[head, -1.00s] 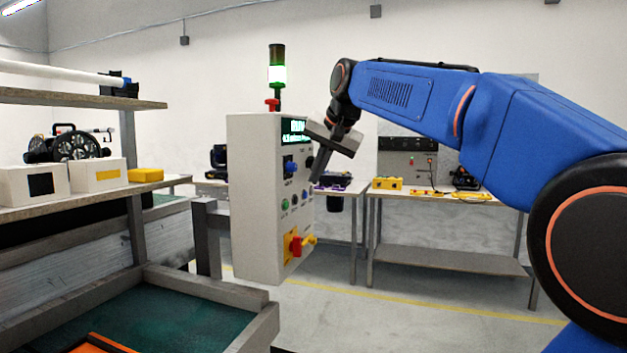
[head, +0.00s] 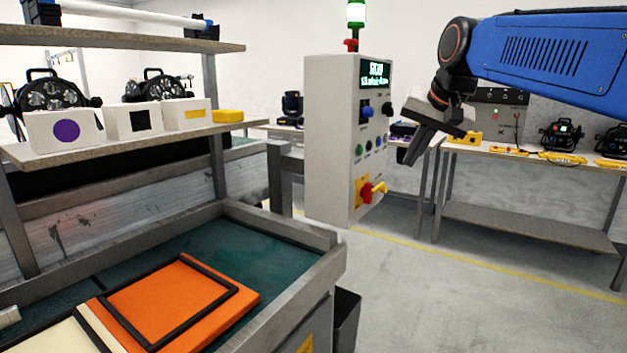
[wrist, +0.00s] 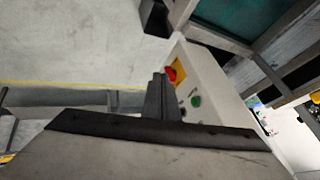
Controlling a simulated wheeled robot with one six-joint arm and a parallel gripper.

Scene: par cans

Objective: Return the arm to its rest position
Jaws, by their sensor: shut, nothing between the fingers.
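My arm reaches in from the upper right of the head view. My gripper (head: 413,157) hangs at its end, pointing down and a little left, shut and empty. It is to the right of the control box (head: 330,150), apart from it. The box carries a lit green display, several knobs and buttons, and a red and yellow rotary switch (head: 369,191). In the wrist view my shut gripper (wrist: 157,76) shows at the middle, with the box (wrist: 212,85) beyond it to the right and its red switch (wrist: 170,73) near the fingertips.
A workbench (head: 337,255) with an orange panel (head: 236,290) is at the lower left. A shelf (head: 110,148) above it holds white boxes and a yellow case (head: 228,115). Back tables (head: 530,222) with lamps stand at right. The floor between is clear.

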